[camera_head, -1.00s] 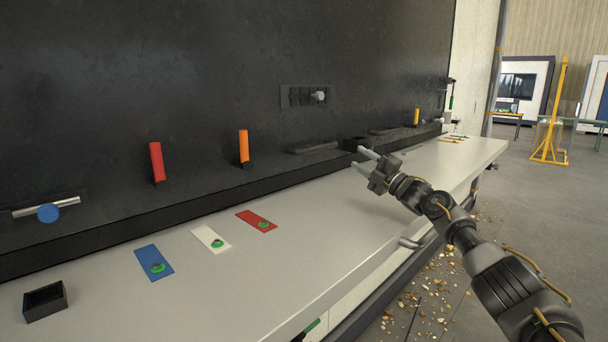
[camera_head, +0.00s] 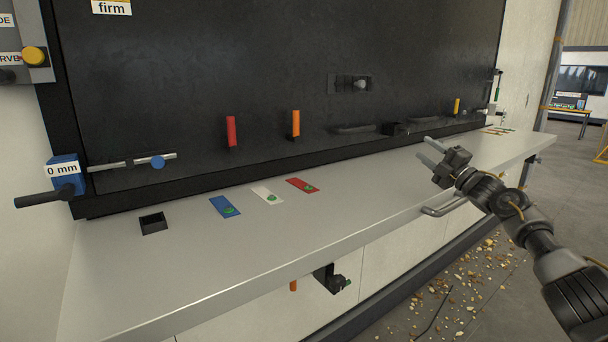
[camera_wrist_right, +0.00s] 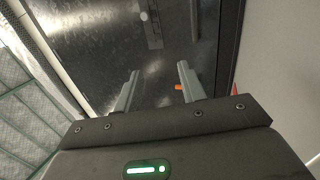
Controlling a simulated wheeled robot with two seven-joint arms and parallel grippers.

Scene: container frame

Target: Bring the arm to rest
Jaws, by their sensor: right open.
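My right gripper (camera_head: 430,152) is open and empty. In the head view it is raised over the right part of the light grey bench (camera_head: 345,222), with its fingers pointing left toward the dark panel (camera_head: 290,70). The right wrist view shows its two fingers (camera_wrist_right: 158,90) apart with nothing between them and the dark panel beyond. My right arm comes in from the lower right.
A bar handle (camera_head: 444,206) juts from the bench front.

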